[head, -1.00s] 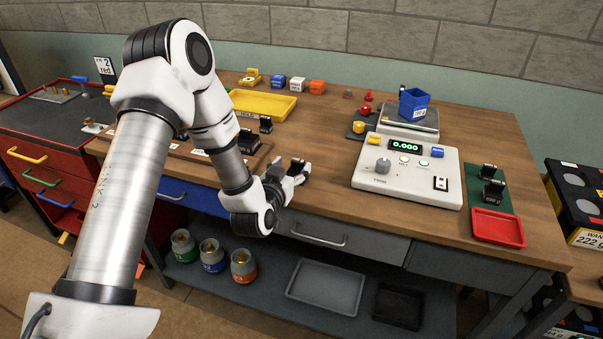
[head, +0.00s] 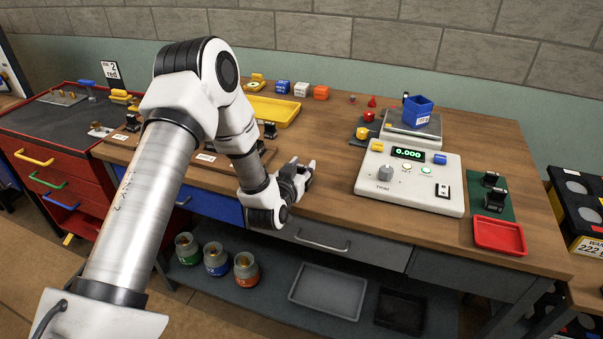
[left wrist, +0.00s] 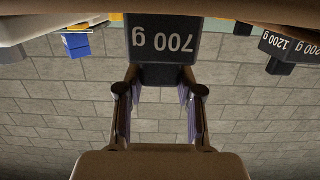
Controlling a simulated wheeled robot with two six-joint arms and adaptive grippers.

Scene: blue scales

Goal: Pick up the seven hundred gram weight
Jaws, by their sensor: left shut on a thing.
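The seven hundred gram weight (left wrist: 161,40) is a dark block marked "700 g", appearing upside down at the top middle of the left wrist view. My left gripper (left wrist: 160,88) is shut on it, with a finger on each side. In the head view my left gripper (head: 304,172) is over the front part of the wooden bench (head: 330,150), left of the scale's control box. I cannot make out the weight there. My right gripper is not in view.
The white control box (head: 409,178) reads 0.000. A blue bin (head: 418,112) sits on the scale (head: 411,131) behind it. Dark weights (head: 494,190) stand on a green mat, behind a red tray (head: 499,236). A yellow tray (head: 268,110) is at the back left.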

